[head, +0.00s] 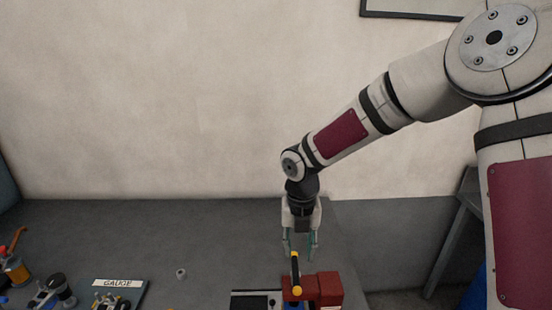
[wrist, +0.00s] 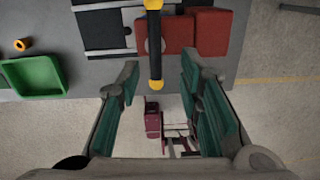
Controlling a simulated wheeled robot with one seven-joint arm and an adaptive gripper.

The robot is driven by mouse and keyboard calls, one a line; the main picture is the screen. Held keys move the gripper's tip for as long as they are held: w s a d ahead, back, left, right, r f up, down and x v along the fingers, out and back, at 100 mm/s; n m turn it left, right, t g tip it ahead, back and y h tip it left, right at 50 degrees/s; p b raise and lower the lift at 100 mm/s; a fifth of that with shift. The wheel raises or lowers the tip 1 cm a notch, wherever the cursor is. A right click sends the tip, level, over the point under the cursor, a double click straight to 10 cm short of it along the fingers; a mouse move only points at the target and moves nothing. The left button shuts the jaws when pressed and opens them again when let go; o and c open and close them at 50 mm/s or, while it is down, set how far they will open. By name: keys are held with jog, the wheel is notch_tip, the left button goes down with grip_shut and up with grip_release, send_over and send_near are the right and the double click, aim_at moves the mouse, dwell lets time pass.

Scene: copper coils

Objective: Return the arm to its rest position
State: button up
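My arm reaches in from the right in the head view, bent downward at the wrist. My gripper (head: 300,256) points down above the front of the grey table. In the wrist view its two green-padded fingers (wrist: 159,72) stand well apart, with nothing pinched between them. A black bar with yellow ends (head: 295,272) shows below the fingers; in the wrist view the bar (wrist: 155,45) lies in line with the gap, with space on both sides. It stands over a device with red blocks (head: 328,287), also seen in the wrist view (wrist: 211,31).
A gauge sign (head: 117,283), a small grey piece (head: 181,273) and tools stand at the left. The wall (head: 180,100) is behind; the table's middle is mostly clear.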

jog(key=s+d+r+m+t+h+b, duration=0.1)
jog(key=s+d+r+m, duration=0.35)
jog(key=r+m, duration=0.35)
jog(key=s+d+r+m+t+h+b, duration=0.15)
jog(key=s+d+r+m, duration=0.35)
jog(key=m, duration=0.6)
jog(key=s+d+r+m+t+y+b, duration=0.1)
jog(key=s+d+r+m+t+y, duration=0.1)
jog(key=s+r+m, duration=0.3)
jog(key=s+m+t, duration=0.1)
jog(key=s+m, duration=0.3)
jog(key=m, duration=0.7)
jog(key=shift+s+y+b, duration=0.35)
jog(key=shift+s+b, duration=0.05)
